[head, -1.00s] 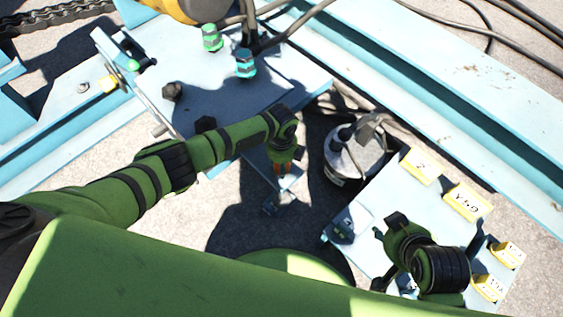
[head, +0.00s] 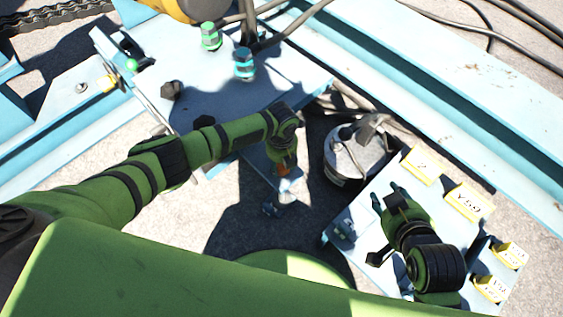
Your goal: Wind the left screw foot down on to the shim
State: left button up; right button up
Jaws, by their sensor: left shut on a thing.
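My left gripper (head: 285,160) points down over a small light-blue bracket (head: 288,190) at the near corner of the blue machine plate. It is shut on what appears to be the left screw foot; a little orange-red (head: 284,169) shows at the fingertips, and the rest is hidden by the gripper. I cannot make out the shim or any gap under the foot in the shade below. My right gripper (head: 388,195) is open and empty above the light-blue tray at the lower right.
The tray (head: 345,208) carries yellow labelled blocks (head: 467,201) and a dark bolt (head: 377,258). A grey-white round canister (head: 352,160) stands between the arms. Cables run behind it. The blue plate (head: 240,110) bears green and teal fittings and dark bolts.

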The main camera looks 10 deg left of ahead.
pick_arm(q)
jog(key=shift+s+d, duration=0.2)
dwell(0.3)
jog(key=o, duration=1.2)
jog(key=shift+c, duration=0.2)
jog(key=shift+w+a, duration=0.1)
jog(key=shift+w+r, duration=0.1)
jog(key=shift+r, duration=0.3)
notch_tip(320, 180, up, 11)
